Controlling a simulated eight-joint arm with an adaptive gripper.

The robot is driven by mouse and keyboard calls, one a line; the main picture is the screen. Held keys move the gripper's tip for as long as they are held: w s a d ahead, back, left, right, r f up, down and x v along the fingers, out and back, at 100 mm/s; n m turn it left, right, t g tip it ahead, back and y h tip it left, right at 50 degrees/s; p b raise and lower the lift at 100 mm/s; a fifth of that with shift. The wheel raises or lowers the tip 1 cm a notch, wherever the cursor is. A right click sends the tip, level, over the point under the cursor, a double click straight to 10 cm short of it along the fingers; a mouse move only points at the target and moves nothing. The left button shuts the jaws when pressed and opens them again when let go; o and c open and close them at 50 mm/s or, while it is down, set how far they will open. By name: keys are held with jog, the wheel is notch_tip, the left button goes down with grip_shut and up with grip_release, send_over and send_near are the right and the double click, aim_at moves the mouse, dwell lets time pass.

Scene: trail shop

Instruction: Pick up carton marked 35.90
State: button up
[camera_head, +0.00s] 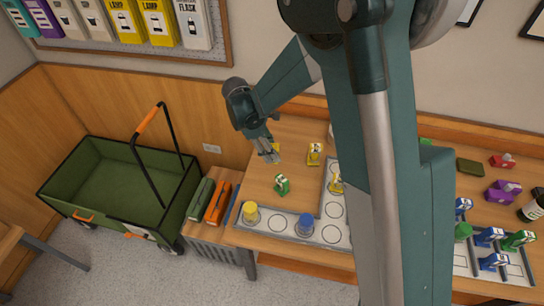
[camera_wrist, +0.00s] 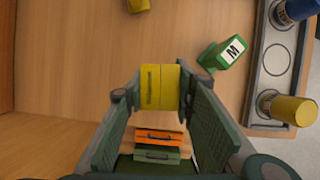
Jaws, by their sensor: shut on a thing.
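My gripper (camera_head: 268,152) is over the left part of the wooden counter. It is shut on a yellow carton (camera_wrist: 160,87), which sits between the two fingers in the wrist view. The carton's face has faint dark print that I cannot read, so no 35.90 mark can be made out. In the head view a bit of this yellow carton (camera_head: 275,148) shows at the fingertips, mostly hidden by them. I cannot tell whether it touches the counter.
A green carton (camera_head: 282,184) marked M (camera_wrist: 233,50) stands close by. A grey tray with ring marks (camera_head: 276,222) holds a yellow can (camera_head: 250,210) and a blue can (camera_head: 305,226). Orange (camera_head: 217,203) and green (camera_head: 199,198) cases lie left, beside a green cart (camera_head: 115,190).

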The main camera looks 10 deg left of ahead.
aim_at(275, 147)
jog(key=shift+r, duration=2.55)
